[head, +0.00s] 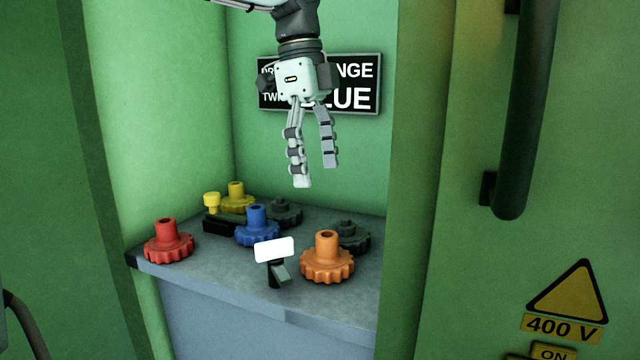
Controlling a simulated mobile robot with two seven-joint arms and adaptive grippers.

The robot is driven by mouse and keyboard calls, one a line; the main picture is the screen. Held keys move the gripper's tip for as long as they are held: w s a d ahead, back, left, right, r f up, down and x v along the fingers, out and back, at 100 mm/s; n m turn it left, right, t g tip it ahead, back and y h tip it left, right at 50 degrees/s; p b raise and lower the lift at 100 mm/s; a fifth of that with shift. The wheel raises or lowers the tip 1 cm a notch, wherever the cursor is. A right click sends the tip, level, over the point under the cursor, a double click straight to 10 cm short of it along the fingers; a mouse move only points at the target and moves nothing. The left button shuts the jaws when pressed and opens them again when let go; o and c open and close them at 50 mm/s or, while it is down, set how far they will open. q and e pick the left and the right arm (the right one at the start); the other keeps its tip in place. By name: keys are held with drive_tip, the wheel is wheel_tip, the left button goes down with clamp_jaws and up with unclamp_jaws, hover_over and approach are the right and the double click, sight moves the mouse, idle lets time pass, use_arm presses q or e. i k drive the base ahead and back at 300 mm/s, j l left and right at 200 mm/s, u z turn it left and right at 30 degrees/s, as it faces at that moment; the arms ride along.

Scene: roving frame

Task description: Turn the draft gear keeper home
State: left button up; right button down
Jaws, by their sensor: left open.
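My left gripper (316,173) hangs in from the top, fingers pointing down, open and empty. It is above the grey shelf, in front of the sign. A yellow knob (212,201) stands on a dark block (218,224) at the back left of the shelf. A small black post with a grey lever (281,274) and a blank white plate (274,250) is at the front middle. I cannot tell which of these is the keeper. A blue gear (257,232) sits between them. Red (168,246), orange (327,264) and yellow (237,202) gears stand around. My right gripper is out of view.
Dark grey gears (284,212) (350,236) sit at the back of the grey shelf (215,272). Green walls close the recess. A black sign (355,98) is partly hidden by my gripper. A door with a dark handle (520,140) stands at right.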

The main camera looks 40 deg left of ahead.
sight(279, 268)
drive_tip(key=k+l, duration=1.25)
